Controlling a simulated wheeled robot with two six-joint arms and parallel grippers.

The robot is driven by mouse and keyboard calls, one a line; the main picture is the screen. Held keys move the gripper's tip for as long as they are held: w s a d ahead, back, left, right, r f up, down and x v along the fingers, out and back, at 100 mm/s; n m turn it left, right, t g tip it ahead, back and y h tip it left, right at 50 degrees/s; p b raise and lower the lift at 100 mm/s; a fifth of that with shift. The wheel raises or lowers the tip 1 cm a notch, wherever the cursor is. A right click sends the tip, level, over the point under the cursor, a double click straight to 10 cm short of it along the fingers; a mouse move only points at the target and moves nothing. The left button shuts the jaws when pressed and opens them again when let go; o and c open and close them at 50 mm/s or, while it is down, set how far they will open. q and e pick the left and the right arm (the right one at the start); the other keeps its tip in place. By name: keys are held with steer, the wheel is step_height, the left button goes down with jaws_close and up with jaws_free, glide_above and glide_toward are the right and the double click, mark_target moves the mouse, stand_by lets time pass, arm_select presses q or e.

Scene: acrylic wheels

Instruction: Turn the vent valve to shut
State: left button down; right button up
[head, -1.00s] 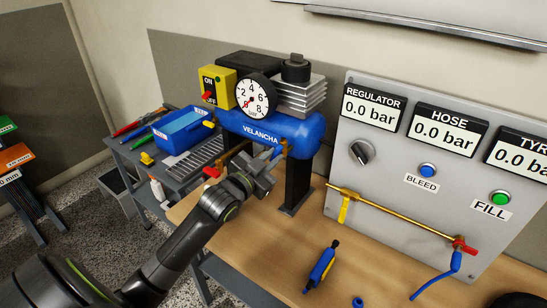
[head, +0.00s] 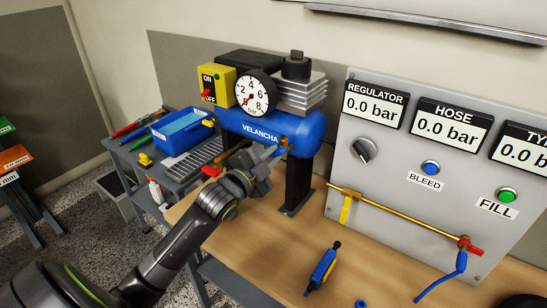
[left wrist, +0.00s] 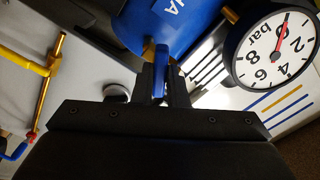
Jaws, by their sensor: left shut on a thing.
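The blue compressor tank (head: 262,127) marked VELANCHA stands at the bench's left end. A small blue valve handle (head: 281,151) sits by a brass fitting under the tank's right end; I take it as the vent valve. My left gripper (head: 268,163) is at this handle. In the left wrist view, the gripper (left wrist: 161,82) is shut on the blue handle (left wrist: 161,62), whose narrow bar stands between the dark fingers. The fingers hide part of the handle, and its fitting is hard to see there. My right gripper is not in view.
The gauge (head: 255,91) on the compressor has its needle at the low end. A grey panel (head: 385,180) stands to the right, its readable displays at 0.0 bar. A brass pipe with a yellow lever (head: 346,210) and a red handle (head: 469,248) crosses it. A blue-yellow tool (head: 322,266) lies on the bench.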

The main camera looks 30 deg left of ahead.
arm_select(q)
steer(key=shift+m, duration=1.1)
steer(key=shift+f+b, duration=0.1)
steer(key=shift+b, duration=0.25)
steer(key=shift+f+m+b, duration=0.1)
steer(key=shift+m+b, duration=0.45)
steer(key=shift+m, duration=0.55)
steer(key=shift+m+b, duration=0.3)
steer(key=shift+m, duration=0.6)
steer(key=c, duration=1.3)
jaws_free()
steer(key=shift+r, duration=0.2)
